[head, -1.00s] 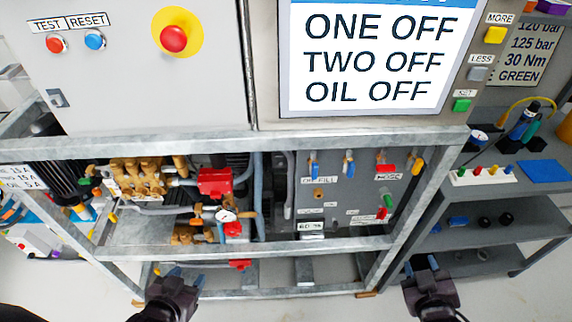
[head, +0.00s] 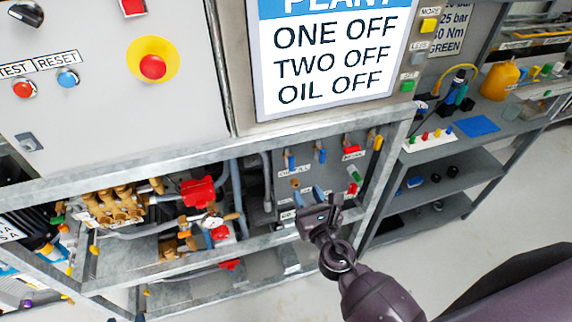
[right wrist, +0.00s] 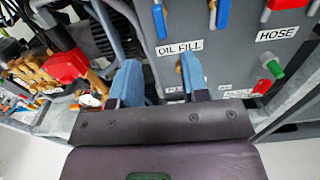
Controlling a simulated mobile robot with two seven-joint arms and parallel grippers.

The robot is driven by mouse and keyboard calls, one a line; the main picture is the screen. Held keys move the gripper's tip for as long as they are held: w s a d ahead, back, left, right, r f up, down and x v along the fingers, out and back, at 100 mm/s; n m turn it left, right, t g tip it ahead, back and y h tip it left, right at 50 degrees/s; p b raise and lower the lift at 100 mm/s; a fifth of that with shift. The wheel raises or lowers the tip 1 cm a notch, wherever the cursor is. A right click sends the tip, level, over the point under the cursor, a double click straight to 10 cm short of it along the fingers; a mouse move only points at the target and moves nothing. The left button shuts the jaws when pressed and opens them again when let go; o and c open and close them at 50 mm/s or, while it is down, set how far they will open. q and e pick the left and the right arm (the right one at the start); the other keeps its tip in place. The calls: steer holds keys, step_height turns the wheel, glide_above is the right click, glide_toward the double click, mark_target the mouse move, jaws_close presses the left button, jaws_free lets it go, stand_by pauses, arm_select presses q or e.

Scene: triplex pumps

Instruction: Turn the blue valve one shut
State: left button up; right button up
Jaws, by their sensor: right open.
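Two blue valve handles stand side by side on the grey panel: a left blue handle (head: 291,161) above the OIL FILL label and a right blue handle (head: 320,153). Both hang roughly upright. I cannot read which one is valve one. In the right wrist view the left handle (right wrist: 160,20) and the right handle (right wrist: 222,14) show at the top, beyond my fingers. My right gripper (head: 318,194) is open and empty, in front of the panel's lower part and below the handles. In the right wrist view its blue fingers (right wrist: 159,80) stand wide apart. My left gripper is not clearly seen.
The frame's upper rail (head: 200,152) runs above the panel and its lower rail (head: 250,243) below my gripper. A red handle (head: 351,150) and a green one (head: 353,188) sit to the right. Brass pump parts (head: 115,205) fill the left bay. Shelves (head: 450,165) stand right.

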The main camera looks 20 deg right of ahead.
mark_target(293, 165)
steer(key=w, duration=1.1)
steer(key=shift+a, duration=0.2)
steer(key=shift+s, duration=0.1)
jaws_close()
